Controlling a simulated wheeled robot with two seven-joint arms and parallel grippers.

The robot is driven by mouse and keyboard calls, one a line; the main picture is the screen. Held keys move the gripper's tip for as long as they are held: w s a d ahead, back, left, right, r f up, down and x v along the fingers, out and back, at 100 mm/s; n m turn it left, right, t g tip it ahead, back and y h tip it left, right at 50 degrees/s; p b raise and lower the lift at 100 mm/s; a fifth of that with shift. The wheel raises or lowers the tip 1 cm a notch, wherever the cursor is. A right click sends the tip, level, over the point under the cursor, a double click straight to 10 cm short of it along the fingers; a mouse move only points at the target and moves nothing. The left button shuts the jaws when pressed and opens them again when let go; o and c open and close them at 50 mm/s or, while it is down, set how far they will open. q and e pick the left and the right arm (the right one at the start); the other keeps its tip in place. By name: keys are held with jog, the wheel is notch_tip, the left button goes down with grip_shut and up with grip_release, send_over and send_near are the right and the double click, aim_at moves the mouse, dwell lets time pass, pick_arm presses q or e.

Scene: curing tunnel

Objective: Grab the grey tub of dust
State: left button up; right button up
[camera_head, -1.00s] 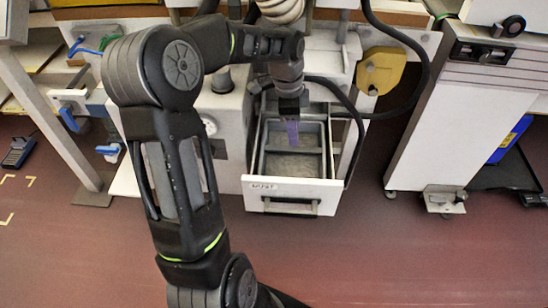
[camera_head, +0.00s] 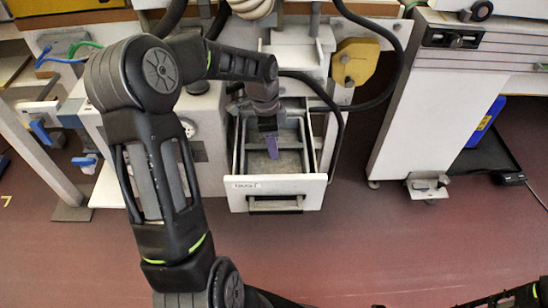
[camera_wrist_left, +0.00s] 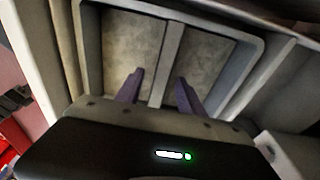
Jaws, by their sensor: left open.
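The grey tub of dust (camera_head: 291,141) sits inside a pulled-out white drawer (camera_head: 300,186) with a label on its front. In the left wrist view the tub (camera_wrist_left: 241,72) shows mottled grey dust on both sides of a grey bar (camera_wrist_left: 169,55) that crosses it. My left gripper (camera_head: 271,147) reaches down over the tub from above. Its two purple fingers (camera_wrist_left: 158,90) are apart and open, one on each side of the bar, with nothing between them touching. I cannot tell how far the fingertips are above the dust.
The drawer walls surround the tub closely. A black hose hangs right of the drawer, beside a yellow part (camera_head: 355,62). A white cabinet (camera_head: 420,110) stands at the right. The red floor (camera_head: 350,250) in front is clear.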

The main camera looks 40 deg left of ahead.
aim_at(275, 163)
pick_arm(q)
jog(key=shift+f, duration=0.1)
jog(key=f, duration=0.3)
jog(key=f+b, duration=0.1)
jog(key=f, duration=0.1)
jog(key=shift+w+d, duration=0.2)
jog(key=shift+d, duration=0.05)
dwell(0.6)
grip_shut()
dwell(0.6)
